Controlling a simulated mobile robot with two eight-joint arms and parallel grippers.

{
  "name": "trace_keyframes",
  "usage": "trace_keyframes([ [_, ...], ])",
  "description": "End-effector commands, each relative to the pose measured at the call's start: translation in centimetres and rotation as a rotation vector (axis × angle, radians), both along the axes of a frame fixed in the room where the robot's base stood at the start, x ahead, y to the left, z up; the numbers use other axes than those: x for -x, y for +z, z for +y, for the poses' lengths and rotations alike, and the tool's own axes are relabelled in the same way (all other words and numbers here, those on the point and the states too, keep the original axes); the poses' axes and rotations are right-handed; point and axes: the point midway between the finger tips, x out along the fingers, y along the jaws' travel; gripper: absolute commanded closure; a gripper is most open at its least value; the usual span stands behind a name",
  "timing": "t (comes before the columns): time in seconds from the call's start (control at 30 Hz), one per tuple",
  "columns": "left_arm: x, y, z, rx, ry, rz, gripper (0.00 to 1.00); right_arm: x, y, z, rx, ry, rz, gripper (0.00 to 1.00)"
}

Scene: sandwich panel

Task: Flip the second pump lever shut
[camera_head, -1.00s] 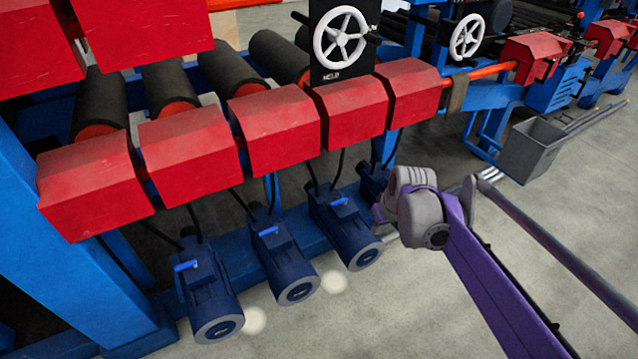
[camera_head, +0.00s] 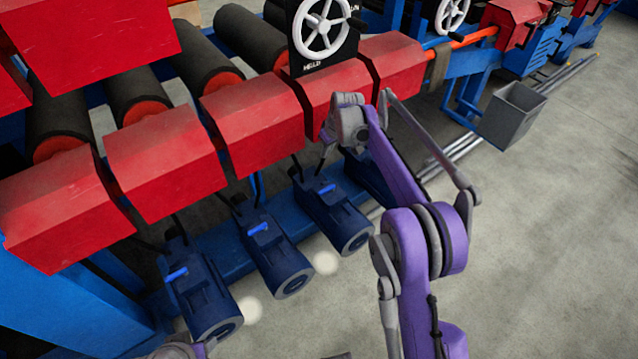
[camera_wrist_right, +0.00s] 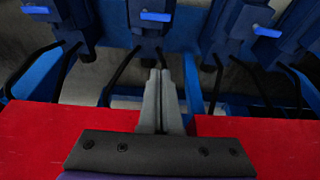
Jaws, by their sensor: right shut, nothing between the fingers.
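Several dark blue pumps stand in a row under the red covers. The head view shows bright blue levers on the near pump (camera_head: 205,302), the middle pump (camera_head: 275,258) and the farther pump (camera_head: 338,217). The middle pump's lever (camera_head: 258,229) lies across its top, as do the near lever (camera_head: 176,273) and farther lever (camera_head: 327,189). My right gripper (camera_head: 321,166) points down near the farther pump's upper end. In the wrist view its fingers (camera_wrist_right: 161,72) are together and empty, short of a blue lever (camera_wrist_right: 155,16) and apart from it. My left gripper's fingers do not show.
Red covers (camera_head: 255,122) stand close beside my right gripper. Black cables (camera_wrist_right: 122,75) hang between the covers and pumps. A white handwheel (camera_head: 321,25) is above and behind. A grey bin (camera_head: 512,115) stands at right. The floor in front of the pumps is open.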

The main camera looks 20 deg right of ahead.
Motion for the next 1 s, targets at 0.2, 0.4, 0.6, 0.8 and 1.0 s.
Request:
trace_keyframes([
  [0.2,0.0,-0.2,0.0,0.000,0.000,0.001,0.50,-0.2,-0.5,0.1,0.000,0.000,0.000,1.00],
  [0.4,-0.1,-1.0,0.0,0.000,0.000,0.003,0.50,-1.1,-3.5,0.4,0.000,0.000,0.000,1.00],
  [0.6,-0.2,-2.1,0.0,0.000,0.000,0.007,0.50,-2.5,-7.7,1.0,-0.001,0.000,0.000,1.00],
  [0.8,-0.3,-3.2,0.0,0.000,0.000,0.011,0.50,-3.8,-11.8,1.4,0.000,0.000,0.000,1.00],
  [1.0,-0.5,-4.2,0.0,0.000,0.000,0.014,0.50,-5.1,-15.6,1.9,0.000,-0.001,0.000,1.00],
])
